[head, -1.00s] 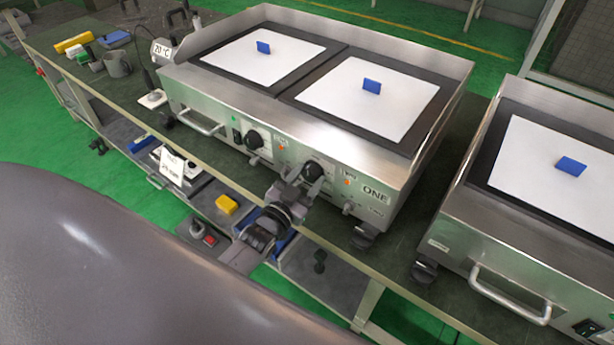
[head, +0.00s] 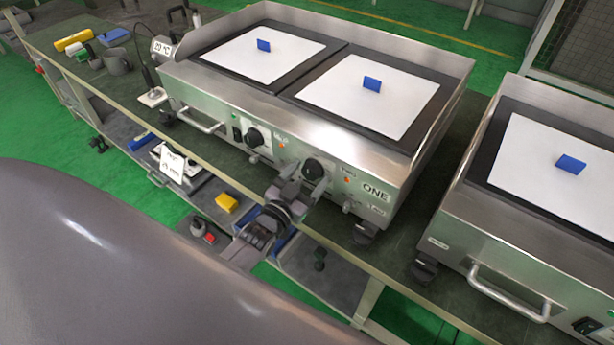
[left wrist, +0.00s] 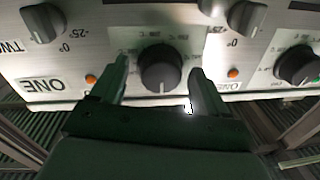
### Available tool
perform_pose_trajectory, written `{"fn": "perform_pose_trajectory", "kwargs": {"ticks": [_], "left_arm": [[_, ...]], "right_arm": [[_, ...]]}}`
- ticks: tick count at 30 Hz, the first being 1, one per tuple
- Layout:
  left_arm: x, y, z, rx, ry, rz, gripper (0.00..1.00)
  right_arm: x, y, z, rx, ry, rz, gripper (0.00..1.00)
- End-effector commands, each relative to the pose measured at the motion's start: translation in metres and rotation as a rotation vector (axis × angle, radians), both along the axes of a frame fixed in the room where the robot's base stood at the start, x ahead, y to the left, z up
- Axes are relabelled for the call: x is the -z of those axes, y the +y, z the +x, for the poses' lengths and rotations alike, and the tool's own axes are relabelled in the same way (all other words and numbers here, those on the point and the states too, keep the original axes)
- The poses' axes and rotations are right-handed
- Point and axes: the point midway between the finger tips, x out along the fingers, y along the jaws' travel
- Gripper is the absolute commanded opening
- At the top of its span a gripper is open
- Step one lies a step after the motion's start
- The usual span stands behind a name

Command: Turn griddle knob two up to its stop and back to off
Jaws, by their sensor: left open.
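The large black griddle knob (head: 313,169) is on the right half of the front panel of the griddle marked ONE. In the left wrist view this knob (left wrist: 160,68) faces me, upside down, with a pale mark at its lower rim. My left gripper (head: 304,183) is in front of it. In the left wrist view the fingers of my left gripper (left wrist: 158,76) are open, one on each side of the knob, with gaps visible. The other large black knob (head: 254,138) is farther left on the panel. My right gripper is not in view.
Small grey knobs (left wrist: 45,20) sit on the panel, one near a TWO label. An orange light (head: 347,180) glows beside the large knob. A front handle (head: 202,122) sticks out at left. A second griddle (head: 520,265) stands to the right. The bench edge runs below.

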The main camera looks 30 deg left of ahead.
Motion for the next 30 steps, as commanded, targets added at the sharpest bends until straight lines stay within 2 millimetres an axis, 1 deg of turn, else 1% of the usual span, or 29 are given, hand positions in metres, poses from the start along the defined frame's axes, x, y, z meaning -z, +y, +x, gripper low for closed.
{"fn": "perform_pose_trajectory", "kwargs": {"ticks": [5, 12, 16, 21, 30], "left_arm": [[0.001, 0.001, -0.018, -0.001, 0.003, 0.001, 0.75], [0.001, 0.003, -0.051, -0.001, 0.003, 0.000, 0.75], [0.002, 0.004, -0.064, 0.000, 0.002, 0.000, 0.75], [0.002, 0.004, -0.070, 0.000, 0.001, 0.000, 0.75], [0.002, 0.004, -0.070, 0.000, 0.001, 0.000, 0.75]], "right_arm": [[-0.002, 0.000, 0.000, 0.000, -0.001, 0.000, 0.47], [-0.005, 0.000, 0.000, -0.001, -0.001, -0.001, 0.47], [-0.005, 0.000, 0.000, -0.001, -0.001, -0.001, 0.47], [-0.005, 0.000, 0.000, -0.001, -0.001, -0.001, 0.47], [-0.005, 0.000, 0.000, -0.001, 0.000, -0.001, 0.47]]}}
